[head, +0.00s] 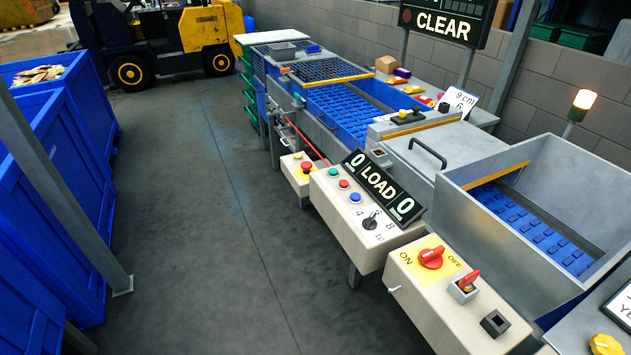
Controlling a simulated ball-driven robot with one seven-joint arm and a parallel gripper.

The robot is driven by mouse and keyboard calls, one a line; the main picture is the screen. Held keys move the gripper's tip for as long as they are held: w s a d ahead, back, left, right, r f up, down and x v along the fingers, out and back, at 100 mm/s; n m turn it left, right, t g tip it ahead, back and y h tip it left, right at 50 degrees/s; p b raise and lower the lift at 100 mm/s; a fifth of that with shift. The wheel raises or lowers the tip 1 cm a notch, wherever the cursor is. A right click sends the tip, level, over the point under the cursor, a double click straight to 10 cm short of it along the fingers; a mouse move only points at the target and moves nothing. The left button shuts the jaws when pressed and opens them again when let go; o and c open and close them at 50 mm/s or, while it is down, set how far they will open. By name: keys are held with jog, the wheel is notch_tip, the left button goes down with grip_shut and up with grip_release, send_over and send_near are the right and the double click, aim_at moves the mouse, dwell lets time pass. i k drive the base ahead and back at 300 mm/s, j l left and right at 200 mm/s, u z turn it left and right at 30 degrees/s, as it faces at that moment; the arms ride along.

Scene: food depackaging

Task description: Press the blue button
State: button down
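The blue button (355,197) is a small round button on the sloped top of a beige control box (345,228). It is the nearest of three buttons in a row, with a red button (344,184) in the middle and a green button (333,171) farthest. A dark rotary selector (371,220) with numbers around it sits nearer than the blue button. A black LOAD display (382,187) stands just right of the buttons. My gripper is not in view.
A nearer box (425,285) carries a red ON/OFF switch (431,258) and a red lever (468,281). A red emergency button (306,166) sits on a small box behind. Blue bins (50,175) and a post stand left. The floor (210,230) between is clear.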

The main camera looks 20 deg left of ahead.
aim_at(355, 196)
jog(key=i+j+u, duration=0.45)
jog(key=i+j, duration=0.25)
jog(key=j, duration=0.25)
jog(key=i+j+u, duration=0.5)
jog(key=i+j, duration=0.2)
jog(key=i, duration=0.1)
